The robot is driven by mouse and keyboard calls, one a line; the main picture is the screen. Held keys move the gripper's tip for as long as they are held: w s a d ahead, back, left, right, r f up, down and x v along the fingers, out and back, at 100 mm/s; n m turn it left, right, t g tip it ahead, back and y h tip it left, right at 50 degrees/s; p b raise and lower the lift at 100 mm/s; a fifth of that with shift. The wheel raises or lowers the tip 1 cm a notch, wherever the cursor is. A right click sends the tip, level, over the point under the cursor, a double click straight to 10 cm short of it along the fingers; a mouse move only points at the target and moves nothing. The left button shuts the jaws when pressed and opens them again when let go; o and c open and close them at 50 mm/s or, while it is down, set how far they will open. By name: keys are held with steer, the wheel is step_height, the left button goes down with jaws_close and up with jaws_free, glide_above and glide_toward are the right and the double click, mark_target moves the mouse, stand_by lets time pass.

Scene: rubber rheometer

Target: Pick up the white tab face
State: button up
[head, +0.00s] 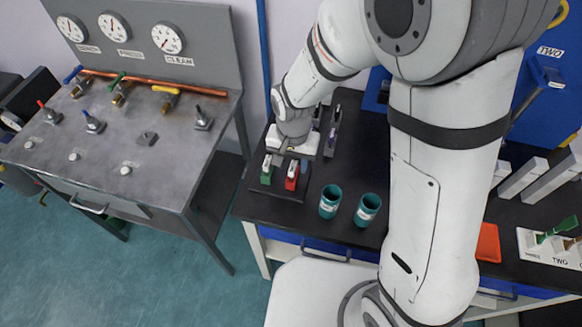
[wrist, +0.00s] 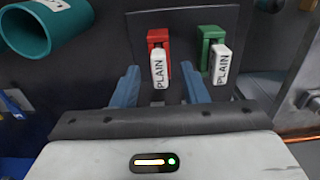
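Two holders stand side by side on a dark plate (wrist: 190,22). The red holder (wrist: 158,38) bears a white tab face (wrist: 159,70) marked PLAIN. The green holder (wrist: 211,35) bears a similar white tab face (wrist: 221,64), also marked PLAIN. In the head view the red holder (head: 291,184) is right of the green holder (head: 266,178). My gripper (wrist: 160,72) is open, its two blue fingers on either side of the red holder's tab, with gaps visible. The right finger lies between the two tabs. Whether the fingertips reach the tab's depth I cannot tell.
Two teal cups (head: 329,202) (head: 367,211) stand right of the plate on the black bench (head: 300,215). One teal cup (wrist: 40,30) shows at the wrist view's upper left. A grey gauge table (head: 110,165) stands left. An orange tray (head: 488,243) lies far right.

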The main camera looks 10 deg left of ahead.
steer(key=shift+f, duration=0.95)
jaws_close()
